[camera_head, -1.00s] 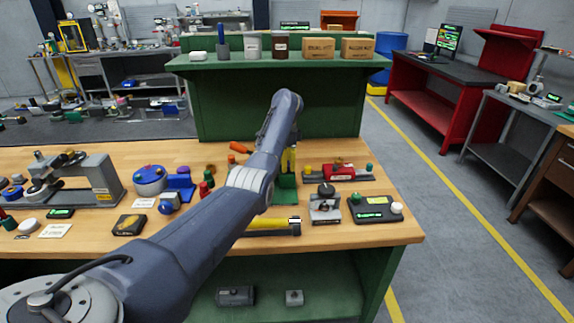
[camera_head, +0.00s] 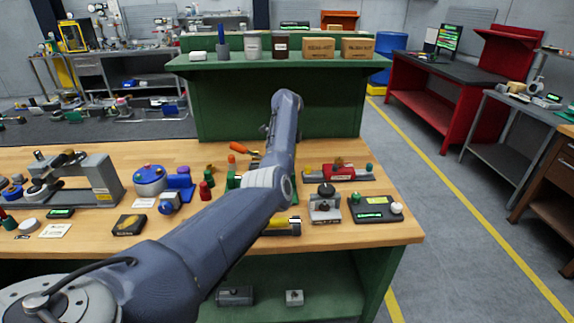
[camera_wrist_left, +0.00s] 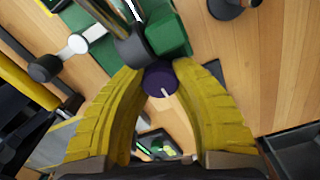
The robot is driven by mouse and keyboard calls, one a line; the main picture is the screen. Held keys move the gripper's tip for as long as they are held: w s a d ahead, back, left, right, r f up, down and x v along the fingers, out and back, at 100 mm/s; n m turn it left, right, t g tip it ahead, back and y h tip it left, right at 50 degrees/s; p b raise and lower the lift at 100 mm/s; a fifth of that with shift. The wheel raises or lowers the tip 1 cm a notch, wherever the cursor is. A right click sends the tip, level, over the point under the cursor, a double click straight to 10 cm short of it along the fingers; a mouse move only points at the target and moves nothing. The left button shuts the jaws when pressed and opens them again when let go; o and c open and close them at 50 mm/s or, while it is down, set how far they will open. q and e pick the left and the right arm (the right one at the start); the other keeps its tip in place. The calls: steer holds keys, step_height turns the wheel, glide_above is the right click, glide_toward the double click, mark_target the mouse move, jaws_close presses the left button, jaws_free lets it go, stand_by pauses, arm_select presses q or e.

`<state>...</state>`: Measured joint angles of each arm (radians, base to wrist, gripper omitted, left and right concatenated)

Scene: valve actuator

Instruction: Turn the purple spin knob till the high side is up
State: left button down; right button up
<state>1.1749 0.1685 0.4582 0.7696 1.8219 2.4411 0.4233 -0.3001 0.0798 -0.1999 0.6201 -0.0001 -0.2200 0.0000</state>
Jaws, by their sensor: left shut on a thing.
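The purple knob (camera_wrist_left: 156,82) shows in the left wrist view as a dark round cap with a short white mark on its face. It sits beside a green block (camera_wrist_left: 168,36) with a grey cylinder (camera_wrist_left: 130,50) next to it. The two yellow fingers of my left gripper (camera_wrist_left: 160,78) are shut on the knob, one on each side. In the head view my left forearm hides the gripper and the knob. The knob's high side cannot be made out. My right gripper is in neither view.
On the wooden bench (camera_head: 350,237), a grey fixture with a black knob (camera_head: 326,204), a dark pad (camera_head: 375,209) and a red device (camera_head: 342,172) stand right of my arm. A blue pot (camera_head: 150,180) and several small parts are to its left.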

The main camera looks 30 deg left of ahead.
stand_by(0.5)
arm_select(q)
steer(key=c, duration=0.9)
jaws_free()
steer(key=shift+r, duration=0.1)
step_height(320, 180, up, 12)
